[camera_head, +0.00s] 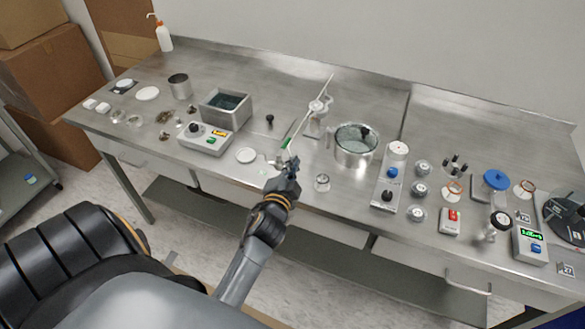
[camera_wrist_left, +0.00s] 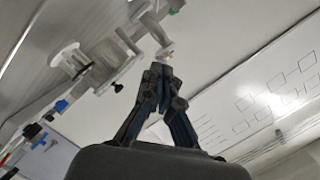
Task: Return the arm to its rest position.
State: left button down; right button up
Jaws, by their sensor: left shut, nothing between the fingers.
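My left gripper (camera_head: 290,166) is in front of the steel bench's near edge, around the middle of the head view. Its arm comes up from the lower left. In the left wrist view the gripper (camera_wrist_left: 163,72) points up with its fingertips together, shut and empty. Behind it in the head view stands a white stand with a long slanted rod (camera_head: 318,106), close to the fingertips; I cannot tell whether they touch. My right gripper is not in view.
The steel bench (camera_head: 270,80) carries a grey bath (camera_head: 225,106), a control box (camera_head: 205,140), a round glass-lidded pot (camera_head: 356,145) and several small parts at the right. Cardboard boxes (camera_head: 45,75) stand at the left. Floor shows before the bench.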

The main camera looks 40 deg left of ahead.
pick_arm(q)
jog(key=shift+s+d, duration=0.2)
jog(key=shift+s, duration=0.2)
jog(key=shift+s+f+n, duration=0.15)
jog(key=shift+s+n, duration=0.15)
jog(key=shift+s, duration=0.05)
jog(key=s+d+f+n+g+h, duration=0.3)
jog(key=s+d+g, duration=0.35)
jog(key=s, duration=0.55)
jog(key=s+d+f+n+g+h, duration=0.1)
jog(key=s+d+f+g+h, duration=0.3)
jog(key=s+d, duration=0.6)
jog(key=s+a+f+g, duration=0.1)
jog(key=s+f, duration=0.1)
jog(key=f, duration=1.1)
jog(key=s+a+f+g, duration=0.2)
jog(key=f, duration=1.2)
jog(key=s+a+f, duration=0.2)
jog(key=s+f, duration=1.3)
jog(key=s, duration=0.1)
jog(key=shift+s+a+f+g+y+b, duration=0.15)
jog(key=shift+a+f+g+y+b, duration=0.05)
jog(key=shift+g+y+b, duration=0.2)
